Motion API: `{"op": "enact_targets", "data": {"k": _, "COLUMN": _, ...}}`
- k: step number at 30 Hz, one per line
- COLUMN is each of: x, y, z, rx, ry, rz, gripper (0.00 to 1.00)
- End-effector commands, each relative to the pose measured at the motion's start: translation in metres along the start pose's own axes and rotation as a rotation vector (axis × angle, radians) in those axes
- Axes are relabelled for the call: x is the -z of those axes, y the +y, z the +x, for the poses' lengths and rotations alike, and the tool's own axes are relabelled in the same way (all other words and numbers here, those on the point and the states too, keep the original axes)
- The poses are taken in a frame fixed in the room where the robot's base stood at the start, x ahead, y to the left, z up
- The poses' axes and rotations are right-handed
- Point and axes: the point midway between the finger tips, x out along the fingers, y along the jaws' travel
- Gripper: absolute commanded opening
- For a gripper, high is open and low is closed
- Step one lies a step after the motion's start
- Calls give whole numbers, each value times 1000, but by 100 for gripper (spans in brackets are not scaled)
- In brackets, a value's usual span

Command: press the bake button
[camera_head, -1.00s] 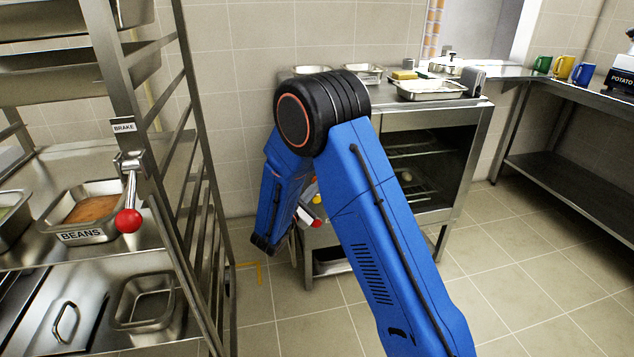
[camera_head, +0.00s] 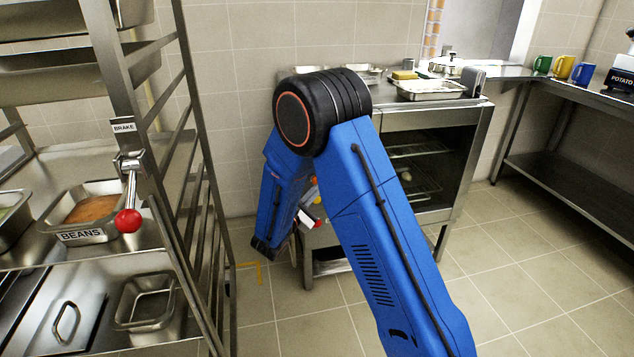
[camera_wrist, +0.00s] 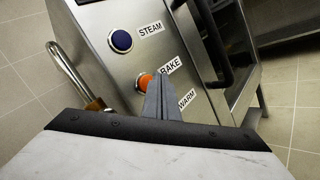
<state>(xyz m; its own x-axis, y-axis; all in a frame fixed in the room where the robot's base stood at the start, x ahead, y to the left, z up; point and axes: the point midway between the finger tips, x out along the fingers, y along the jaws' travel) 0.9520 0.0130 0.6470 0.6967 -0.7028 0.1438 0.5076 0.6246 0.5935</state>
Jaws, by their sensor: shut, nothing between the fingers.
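The oven's control panel (camera_wrist: 112,62) fills the middle of the wrist view. A blue button (camera_wrist: 121,40) labelled STEAM is above. A WARM label is below, its button hidden behind my gripper. In the head view the oven (camera_head: 440,217) stands beyond my arm, which hides most of the panel.
An oven door handle (camera_wrist: 208,40) is right of the panel. Pans sit on the oven top. The floor (camera_head: 520,300) at right is clear.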

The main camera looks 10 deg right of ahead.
Motion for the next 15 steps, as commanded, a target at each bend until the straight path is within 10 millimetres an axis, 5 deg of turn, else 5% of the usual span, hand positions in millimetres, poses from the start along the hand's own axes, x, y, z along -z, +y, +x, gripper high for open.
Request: {"op": "enact_targets", "data": {"k": 15, "x": -11, "y": -11, "z": -16, "rx": -1, "ry": 0, "rz": 0, "gripper": 0}}
